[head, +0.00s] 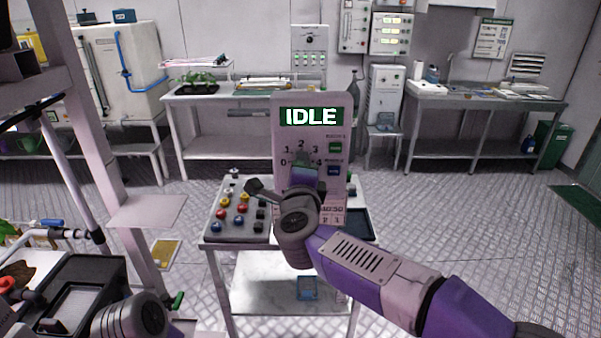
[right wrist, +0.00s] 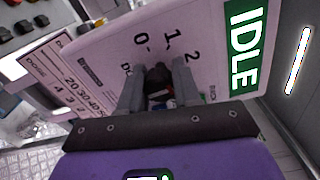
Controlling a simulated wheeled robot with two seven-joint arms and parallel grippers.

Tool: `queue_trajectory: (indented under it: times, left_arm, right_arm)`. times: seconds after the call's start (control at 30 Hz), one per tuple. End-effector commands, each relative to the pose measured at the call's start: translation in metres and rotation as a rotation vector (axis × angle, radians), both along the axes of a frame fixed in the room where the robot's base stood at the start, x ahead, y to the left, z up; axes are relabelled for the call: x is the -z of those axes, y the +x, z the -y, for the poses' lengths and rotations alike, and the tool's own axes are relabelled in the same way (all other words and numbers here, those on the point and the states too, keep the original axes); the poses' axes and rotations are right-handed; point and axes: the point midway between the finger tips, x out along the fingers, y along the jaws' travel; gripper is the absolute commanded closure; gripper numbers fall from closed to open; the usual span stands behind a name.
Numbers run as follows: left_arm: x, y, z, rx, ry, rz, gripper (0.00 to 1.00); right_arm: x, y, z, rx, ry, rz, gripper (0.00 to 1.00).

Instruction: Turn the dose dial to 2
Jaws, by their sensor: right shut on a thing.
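The dose panel (head: 312,100) is a pale upright board with a green IDLE display (head: 310,116) at its top. The numbers 0 to 4 are printed in an arc on it. My right gripper (right wrist: 158,80) is shut on the dark dose dial (right wrist: 157,76), with one finger on each side of it. In the right wrist view the 0, 1 and 2 show beyond the fingers. The dial's pointer is mostly hidden by the fingers, so its setting cannot be told. In the head view my right wrist covers the dial. My left gripper is not clearly visible.
A console (head: 236,228) with coloured knobs stands left of the panel on a small table. A dark tray (head: 357,222) lies to the right. Open floor (head: 470,240) is at the right.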

Motion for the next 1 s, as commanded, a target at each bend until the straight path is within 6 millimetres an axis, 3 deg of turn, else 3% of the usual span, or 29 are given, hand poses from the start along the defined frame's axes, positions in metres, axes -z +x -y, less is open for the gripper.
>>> queue_trajectory:
  times: [0.63,0.67,0.7,0.8,1.0]
  left_arm:
    - [0.0032,0.0000,0.0000,0.000,0.000,0.000,0.57]
    - [0.0032,0.0000,0.0000,0.000,0.000,0.000,0.57]
    - [0.0032,0.0000,0.0000,0.000,0.000,0.000,0.57]
    - [0.0032,0.0001,0.0000,0.000,0.000,0.000,0.57]
    - [0.0032,0.0001,0.0000,0.000,0.000,0.000,0.57]
  right_arm:
    - [0.0006,-0.0003,-0.0012,-0.003,0.048,-0.001,0.98]
    - [0.0006,-0.0003,-0.0012,-0.003,0.048,-0.001,0.63]
    - [0.0005,-0.0003,-0.0012,-0.003,0.048,-0.001,0.57]
    - [0.0003,-0.0002,-0.0010,-0.002,0.047,-0.002,0.42]
    - [0.0000,-0.0001,-0.0005,-0.001,0.047,-0.001,0.42]
